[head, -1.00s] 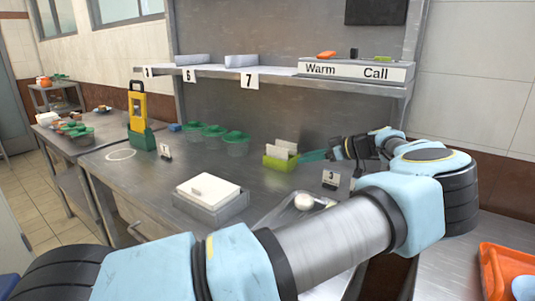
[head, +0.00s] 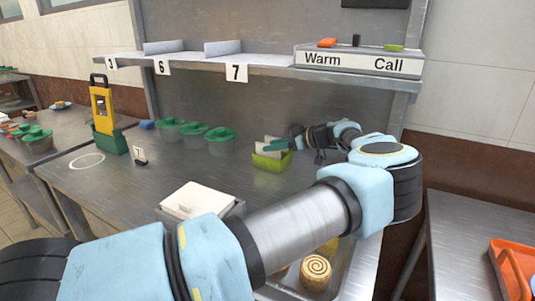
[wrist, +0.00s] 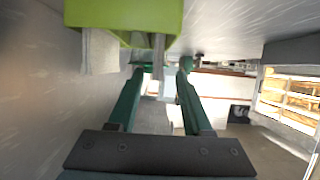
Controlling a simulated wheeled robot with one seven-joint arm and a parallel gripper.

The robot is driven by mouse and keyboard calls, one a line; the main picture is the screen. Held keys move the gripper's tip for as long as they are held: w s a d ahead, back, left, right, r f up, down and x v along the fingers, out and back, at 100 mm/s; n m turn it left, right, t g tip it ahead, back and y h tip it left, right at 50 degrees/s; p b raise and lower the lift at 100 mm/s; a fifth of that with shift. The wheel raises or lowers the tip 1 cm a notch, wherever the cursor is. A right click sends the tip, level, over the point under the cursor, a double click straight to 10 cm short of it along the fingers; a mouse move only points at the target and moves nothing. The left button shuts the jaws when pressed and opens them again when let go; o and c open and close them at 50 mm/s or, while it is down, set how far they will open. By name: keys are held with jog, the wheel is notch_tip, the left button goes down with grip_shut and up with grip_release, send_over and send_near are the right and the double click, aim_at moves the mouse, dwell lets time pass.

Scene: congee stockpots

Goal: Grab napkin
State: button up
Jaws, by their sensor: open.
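White napkins (head: 273,142) stand upright in a lime-green holder (head: 269,163) on the steel counter, right of the green-lidded tubs. In the wrist view the holder (wrist: 125,14) fills the top edge, with two white napkin parts (wrist: 99,52) showing below it. My gripper (wrist: 163,66) is open, its two green fingers apart. One napkin part (wrist: 158,52) shows between the fingertips in that view; I cannot tell whether they touch it. In the head view my gripper (head: 281,142) is at the holder's top right, its fingers partly mixed with the napkins.
Several green-lidded tubs (head: 194,133) stand left of the holder. A yellow dispenser (head: 102,108) is farther left. A white box (head: 190,197) and a tray with a rolled pastry (head: 316,270) are nearer. A shelf (head: 270,63) hangs above. An orange tray (head: 513,265) is at right.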

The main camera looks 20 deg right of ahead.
jog(key=p+x, duration=0.3)
jog(key=x, duration=0.2)
jog(key=shift+w+d, duration=0.1)
jog(key=shift+w, duration=0.05)
jog(key=shift+w+f, duration=0.2)
jog(key=shift+f, duration=0.05)
grip_shut()
